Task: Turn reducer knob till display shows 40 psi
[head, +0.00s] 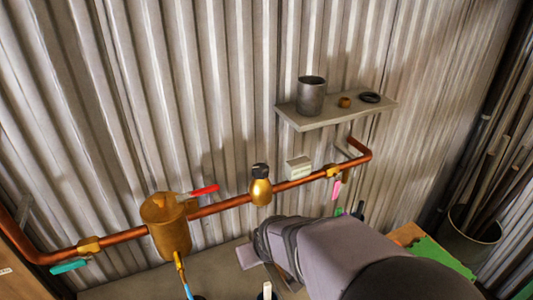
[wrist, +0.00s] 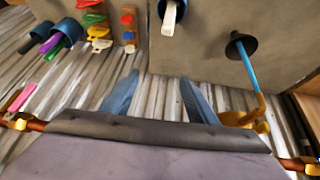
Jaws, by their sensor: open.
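The reducer (head: 261,190) is a rounded brass body on the copper pipe in the head view, with a dark knob (head: 260,171) on top. A small pale box, apparently the display (head: 299,167), sits just right of it; its reading is too small to tell. My gripper (wrist: 157,100) is open in the wrist view, its two blue-grey fingers apart with only corrugated wall and no object between them. In the head view my arm hides most of the gripper, low and in front of the pipe, apart from the knob. I cannot make out the knob in the wrist view.
The copper pipe (head: 235,202) carries a brass canister (head: 168,230), a red lever (head: 203,190), a teal handle (head: 68,266) and a pink tag (head: 337,189). A shelf (head: 335,112) holds a metal cup (head: 311,96). A black holder (wrist: 241,44) with a blue rod stands on the bench.

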